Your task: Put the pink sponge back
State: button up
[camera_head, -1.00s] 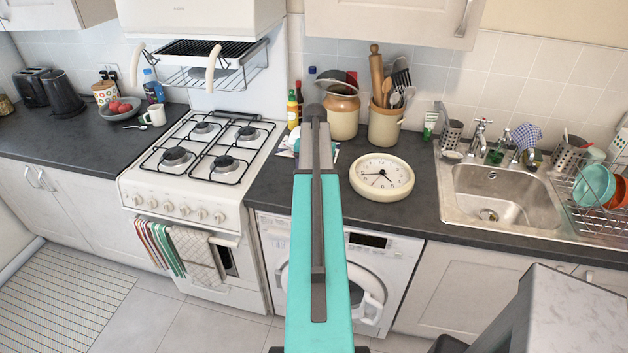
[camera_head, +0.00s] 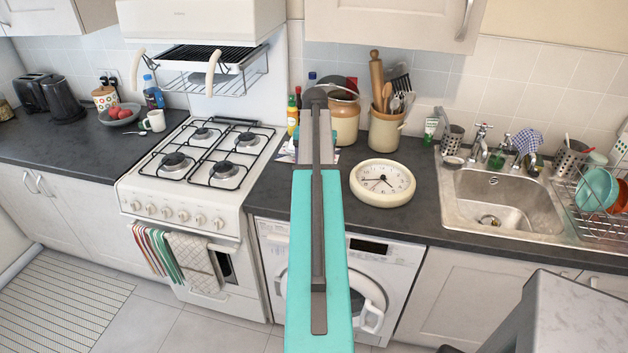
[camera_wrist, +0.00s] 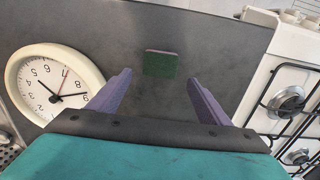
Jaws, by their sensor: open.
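In the wrist view, a small block (camera_wrist: 160,66) with a dark green face and a thin pink edge lies on the dark worktop; it looks like the pink sponge. My gripper (camera_wrist: 160,79) is open, with its two purple fingers apart and nothing between them. The sponge is just beyond the fingertips, roughly centred between them. In the head view my own arm covers the sponge and most of the gripper.
A cream round clock (camera_head: 382,182) stands close on one side, and the white gas hob (camera_head: 205,155) on the other. Behind are bottles (camera_head: 293,112), a brown jar (camera_head: 344,120) and a utensil crock (camera_head: 386,130). The sink (camera_head: 500,200) is at the right.

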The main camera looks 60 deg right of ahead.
notch_tip(320, 180, up, 6)
jog(key=b, duration=0.1)
dwell(0.4)
dwell(0.6)
